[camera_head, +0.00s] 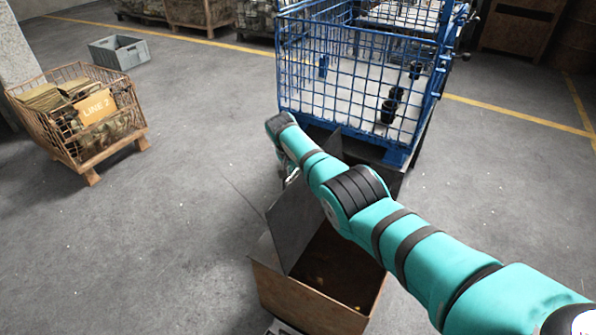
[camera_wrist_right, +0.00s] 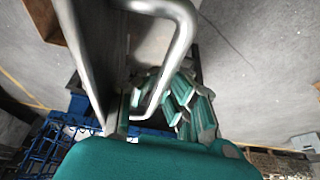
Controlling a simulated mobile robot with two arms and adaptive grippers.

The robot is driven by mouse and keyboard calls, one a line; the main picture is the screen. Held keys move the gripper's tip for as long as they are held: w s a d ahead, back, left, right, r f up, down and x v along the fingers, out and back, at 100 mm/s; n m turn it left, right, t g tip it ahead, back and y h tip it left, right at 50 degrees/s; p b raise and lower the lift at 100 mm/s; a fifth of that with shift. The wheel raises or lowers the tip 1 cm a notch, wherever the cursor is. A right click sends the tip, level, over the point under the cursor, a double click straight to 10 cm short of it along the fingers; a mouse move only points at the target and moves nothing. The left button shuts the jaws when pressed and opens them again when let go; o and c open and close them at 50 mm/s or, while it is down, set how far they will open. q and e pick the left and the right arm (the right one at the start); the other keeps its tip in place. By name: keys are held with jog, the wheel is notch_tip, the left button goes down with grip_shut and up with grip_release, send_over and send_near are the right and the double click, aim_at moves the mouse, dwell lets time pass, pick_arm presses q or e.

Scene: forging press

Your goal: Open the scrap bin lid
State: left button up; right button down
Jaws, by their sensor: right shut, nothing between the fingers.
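The scrap bin (camera_head: 305,297) is a brown open-topped box at the lower middle of the head view. Its grey lid (camera_head: 289,228) is tilted up at the bin's left side, and the dark inside shows. My right arm reaches over the bin, and my right gripper (camera_head: 291,176) is mostly hidden behind it. In the right wrist view my right gripper (camera_wrist_right: 186,95) is shut and empty, close beside a bent metal handle (camera_wrist_right: 181,45) on a dark panel. I cannot tell whether they touch. My left gripper is not in view.
A blue wire cage (camera_head: 350,115) with dark parts inside stands behind the bin. A brown mesh crate (camera_head: 75,118) marked LINE 2 and a grey tote (camera_head: 120,53) are at the left. The floor between the crate and the bin is clear.

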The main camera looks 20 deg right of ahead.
jog(key=shift+w+a+r, duration=0.1)
jog(key=shift+w+r, duration=0.25)
jog(key=shift+r, duration=0.1)
jog(key=c, duration=1.6)
grip_release()
jog(key=shift+c, duration=0.2)
jog(key=shift+s, duration=0.2)
jog(key=shift+f, duration=0.15)
jog(key=v, duration=1.2)
jog(key=shift+s, duration=0.1)
